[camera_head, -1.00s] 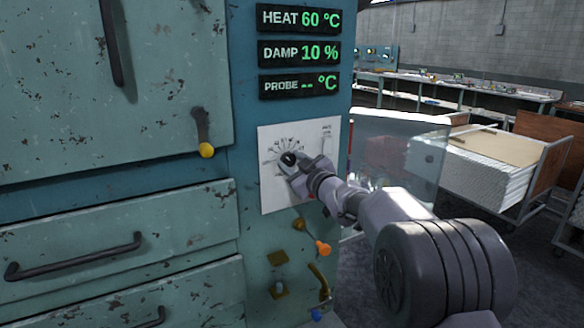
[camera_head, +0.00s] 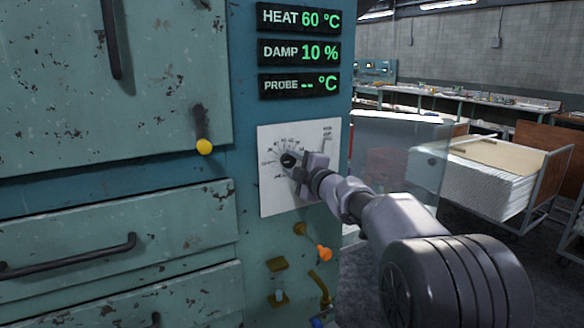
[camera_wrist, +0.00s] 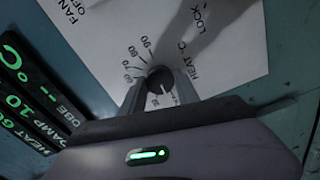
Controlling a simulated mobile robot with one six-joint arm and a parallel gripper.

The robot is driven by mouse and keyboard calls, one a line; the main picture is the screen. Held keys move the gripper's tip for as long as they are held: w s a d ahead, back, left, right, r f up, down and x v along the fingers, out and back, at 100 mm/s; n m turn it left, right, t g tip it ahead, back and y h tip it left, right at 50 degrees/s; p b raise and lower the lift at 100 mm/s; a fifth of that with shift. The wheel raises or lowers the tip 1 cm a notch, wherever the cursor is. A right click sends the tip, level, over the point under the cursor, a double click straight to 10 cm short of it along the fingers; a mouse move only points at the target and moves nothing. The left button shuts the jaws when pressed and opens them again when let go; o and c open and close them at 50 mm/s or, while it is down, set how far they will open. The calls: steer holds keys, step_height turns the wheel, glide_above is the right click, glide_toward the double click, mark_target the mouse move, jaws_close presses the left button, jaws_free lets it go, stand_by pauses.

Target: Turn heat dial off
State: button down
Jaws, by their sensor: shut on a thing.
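The heat dial is a small black knob (camera_head: 288,160) on a white panel (camera_head: 270,196) with printed scale marks. In the wrist view the knob (camera_wrist: 160,80) sits between the fingertips of my gripper (camera_wrist: 160,87), with marks from 60 to 90 and the word HEAT around it. My gripper (camera_head: 296,166) is shut on the knob and touches the panel area in the head view. The HEAT display (camera_head: 299,18) reads 60 °C. The lower part of the dial scale is hidden by my gripper.
DAMP (camera_head: 299,52) reads 10 % and PROBE (camera_head: 299,85) shows dashes. A clear pane (camera_head: 400,160) and a cart (camera_head: 500,175) stand to the right.

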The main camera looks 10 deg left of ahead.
steer(key=shift+n, duration=0.6)
steer(key=c, duration=0.9)
jaws_free()
steer(key=p+v, duration=0.2)
steer(key=v, duration=1.5)
steer(key=shift+d, duration=0.2)
steer(key=shift+s, duration=0.15)
